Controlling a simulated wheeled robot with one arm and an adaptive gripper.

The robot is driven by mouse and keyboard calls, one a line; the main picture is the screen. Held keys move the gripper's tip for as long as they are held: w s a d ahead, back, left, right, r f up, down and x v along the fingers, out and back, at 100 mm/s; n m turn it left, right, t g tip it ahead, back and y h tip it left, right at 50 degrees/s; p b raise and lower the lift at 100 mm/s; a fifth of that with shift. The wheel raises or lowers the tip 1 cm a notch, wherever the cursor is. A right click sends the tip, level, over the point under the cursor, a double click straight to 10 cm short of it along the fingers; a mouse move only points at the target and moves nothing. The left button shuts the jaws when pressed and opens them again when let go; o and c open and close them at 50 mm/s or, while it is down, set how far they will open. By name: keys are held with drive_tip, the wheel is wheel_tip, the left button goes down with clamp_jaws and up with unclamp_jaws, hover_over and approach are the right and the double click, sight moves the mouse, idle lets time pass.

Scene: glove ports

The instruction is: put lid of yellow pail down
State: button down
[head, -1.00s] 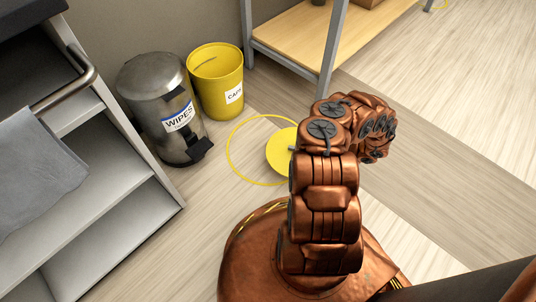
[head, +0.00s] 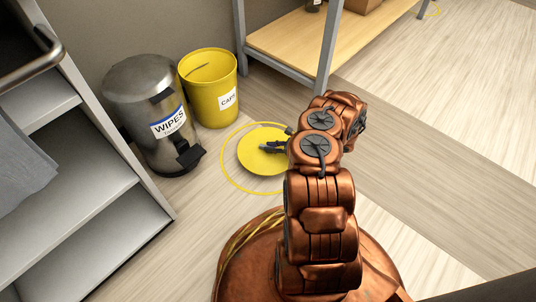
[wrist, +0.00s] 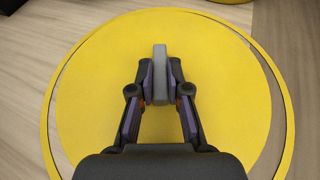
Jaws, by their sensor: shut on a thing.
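The yellow lid (head: 255,160) is a flat round disc in the head view, inside a thin yellow ring (head: 224,172) marked on the floor. In the wrist view the lid (wrist: 95,95) fills most of the picture, within the ring (wrist: 285,120). My gripper (head: 275,147) is over the lid, shut on its grey upright handle (wrist: 160,75). I cannot tell whether the lid touches the floor. The open yellow pail (head: 212,92), labelled "CAPS", stands upright beyond the ring.
A metal pedal bin (head: 153,115) labelled "WIPES" stands left of the pail. A grey shelf cart (head: 85,190) with a cloth is at the left. A wooden-shelved rack (head: 290,40) is at the back. Open floor (head: 450,150) lies to the right.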

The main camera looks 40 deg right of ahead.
drive_tip(key=shift+w+a+f, duration=0.1)
drive_tip(key=shift+w+a, duration=0.15)
drive_tip(key=shift+w, duration=0.4)
drive_tip(key=shift+f+b, duration=1.35)
drive_tip(key=shift+f, duration=0.5)
drive_tip(key=shift+r, duration=0.15)
drive_tip(key=c, duration=1.1)
unclamp_jaws()
drive_tip(key=shift+c, duration=0.2)
